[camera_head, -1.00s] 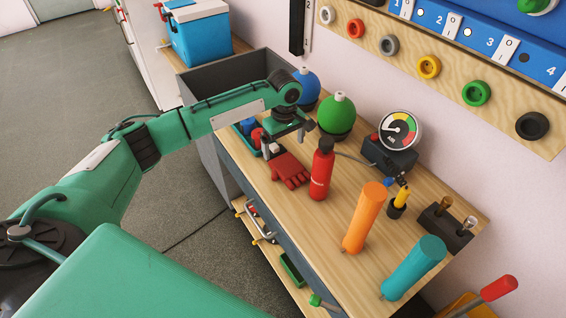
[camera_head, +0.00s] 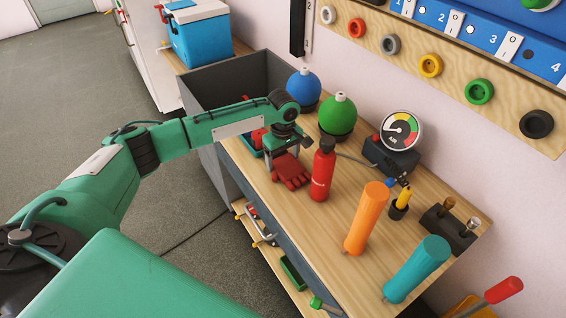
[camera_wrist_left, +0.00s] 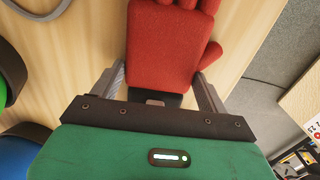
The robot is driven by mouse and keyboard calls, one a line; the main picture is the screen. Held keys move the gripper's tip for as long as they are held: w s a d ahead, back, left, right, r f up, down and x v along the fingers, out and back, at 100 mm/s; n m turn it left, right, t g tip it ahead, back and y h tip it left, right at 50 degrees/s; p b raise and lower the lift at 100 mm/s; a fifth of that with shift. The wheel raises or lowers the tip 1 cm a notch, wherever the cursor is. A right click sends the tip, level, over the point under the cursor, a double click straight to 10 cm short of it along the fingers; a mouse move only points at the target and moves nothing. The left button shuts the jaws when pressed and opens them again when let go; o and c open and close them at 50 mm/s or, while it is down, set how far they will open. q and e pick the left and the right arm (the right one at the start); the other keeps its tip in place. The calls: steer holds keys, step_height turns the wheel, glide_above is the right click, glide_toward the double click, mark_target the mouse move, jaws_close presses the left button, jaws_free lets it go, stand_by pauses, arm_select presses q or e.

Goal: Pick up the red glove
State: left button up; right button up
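The red glove (camera_head: 292,173) lies flat on the wooden bench, left of the red bottle, with its fingers toward the front right. In the left wrist view the glove (camera_wrist_left: 165,45) runs up from between the fingers, its dark cuff nearest the palm. My left gripper (camera_head: 283,152) is low over the cuff end of the glove. In the left wrist view the left gripper (camera_wrist_left: 161,88) is open, with one finger on each side of the glove and a small gap at the left. My right gripper does not show.
The red bottle (camera_head: 322,170) stands close right of the glove. A green sphere (camera_head: 337,115) and a blue sphere (camera_head: 304,88) stand behind. An orange cylinder (camera_head: 366,219), a teal cylinder (camera_head: 416,270) and a gauge (camera_head: 400,130) are farther right. Bare bench lies in front of the bottle.

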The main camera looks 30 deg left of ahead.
arm_select(q)
steer(key=shift+c, duration=0.8)
steer(key=shift+r, duration=0.1)
